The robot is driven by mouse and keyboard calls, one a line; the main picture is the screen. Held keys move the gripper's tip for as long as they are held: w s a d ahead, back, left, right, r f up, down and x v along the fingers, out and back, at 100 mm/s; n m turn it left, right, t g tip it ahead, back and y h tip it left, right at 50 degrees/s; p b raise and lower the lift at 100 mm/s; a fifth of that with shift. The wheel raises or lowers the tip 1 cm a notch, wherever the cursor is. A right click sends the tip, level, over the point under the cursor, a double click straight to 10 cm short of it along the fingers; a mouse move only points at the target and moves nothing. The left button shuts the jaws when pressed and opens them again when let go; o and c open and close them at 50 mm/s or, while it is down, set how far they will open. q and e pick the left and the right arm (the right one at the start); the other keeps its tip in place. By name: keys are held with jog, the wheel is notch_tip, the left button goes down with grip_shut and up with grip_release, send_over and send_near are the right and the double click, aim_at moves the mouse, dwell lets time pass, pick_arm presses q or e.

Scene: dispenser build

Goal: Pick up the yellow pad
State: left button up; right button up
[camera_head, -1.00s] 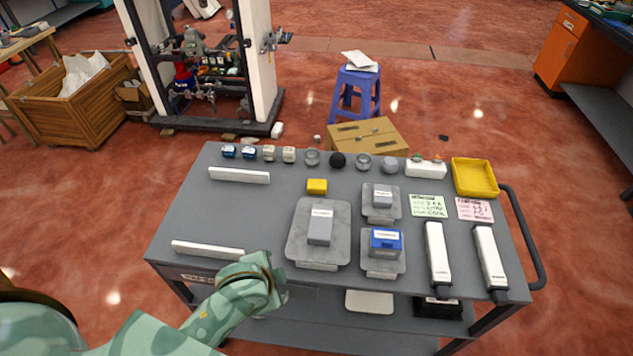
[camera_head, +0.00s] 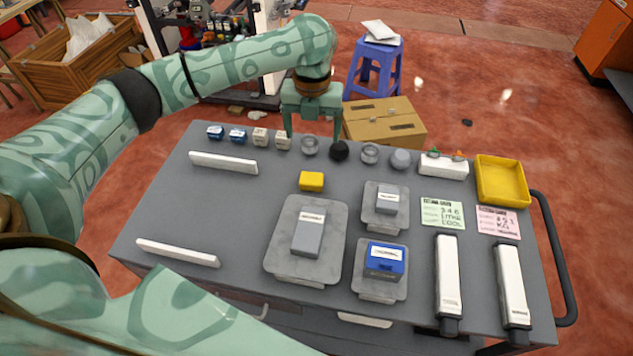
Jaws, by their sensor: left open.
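The yellow pad (camera_head: 311,181) is a small yellow block lying on the grey cart top (camera_head: 200,215), behind the large grey plate. My left gripper (camera_head: 313,136) points downward over the back edge of the cart, beyond the pad in the picture. Its two fingers are apart with nothing between them, and it does not touch the pad. The pad is fully visible. My right gripper is not in view.
A large grey plate (camera_head: 285,262) bearing a grey block (camera_head: 309,231) lies in front of the pad. Small jars, a black ball (camera_head: 339,151) and little boxes line the back edge. A yellow tray (camera_head: 516,198) is at the back right. The cart's left half is mostly clear.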

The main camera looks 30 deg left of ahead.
pick_arm(q)
notch_tip(320, 180, down, 3)
jog(key=b, duration=0.4)
send_over(311, 178)
jog(key=f, duration=0.7)
jog(key=shift+s+d+f, duration=0.1)
jog(key=shift+d+f, duration=0.1)
jog(key=shift+d, duration=0.2)
jog(key=shift+f, duration=0.45)
jog(key=f+b, duration=0.1)
jog(key=f, duration=0.2)
jog(key=f+b, duration=0.1)
jog(key=f, duration=0.1)
jog(key=shift+a+f+b, duration=0.15)
jog(key=shift+a+b, duration=0.15)
jog(key=shift+a, duration=0.1)
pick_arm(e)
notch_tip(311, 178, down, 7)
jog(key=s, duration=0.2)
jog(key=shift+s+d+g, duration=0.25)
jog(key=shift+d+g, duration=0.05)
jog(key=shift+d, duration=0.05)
pick_arm(q)
jog(key=c, duration=0.9)
jog(key=shift+c, duration=0.8)
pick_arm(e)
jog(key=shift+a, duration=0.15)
